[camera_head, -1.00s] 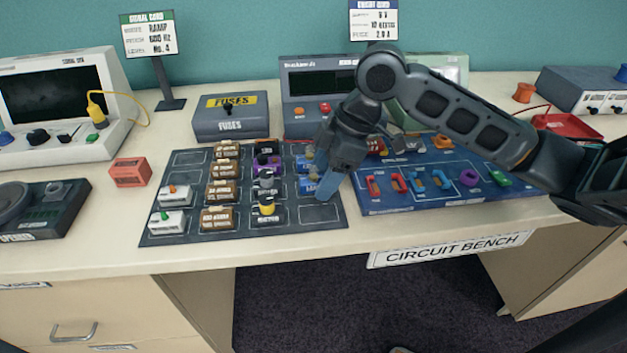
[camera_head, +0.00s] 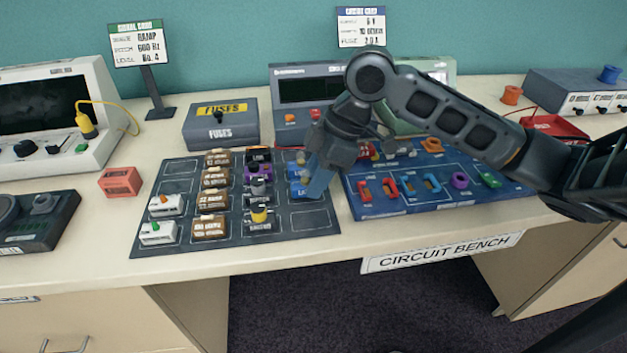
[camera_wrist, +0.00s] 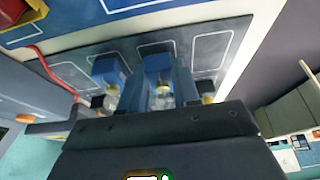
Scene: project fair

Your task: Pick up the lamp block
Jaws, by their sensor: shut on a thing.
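The lamp block (camera_wrist: 158,66) is blue with a small clear bulb on top. In the wrist view it sits between the two blue fingers of my gripper (camera_wrist: 158,88), which is shut on it. In the head view the lamp block (camera_head: 301,191) shows at the front of the pair of blue blocks on the dark mat, partly hidden by my gripper (camera_head: 315,186). I cannot see a gap between it and the mat. A second blue block with a bulb (camera_wrist: 108,70) stands beside it, outside the fingers.
The dark mat (camera_head: 300,222) holds several brown, white, grey and purple blocks left of my gripper. A blue circuit board (camera_head: 400,207) with coloured parts lies close on the right. A grey console (camera_head: 290,132) and a fuse box (camera_head: 222,128) stand behind.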

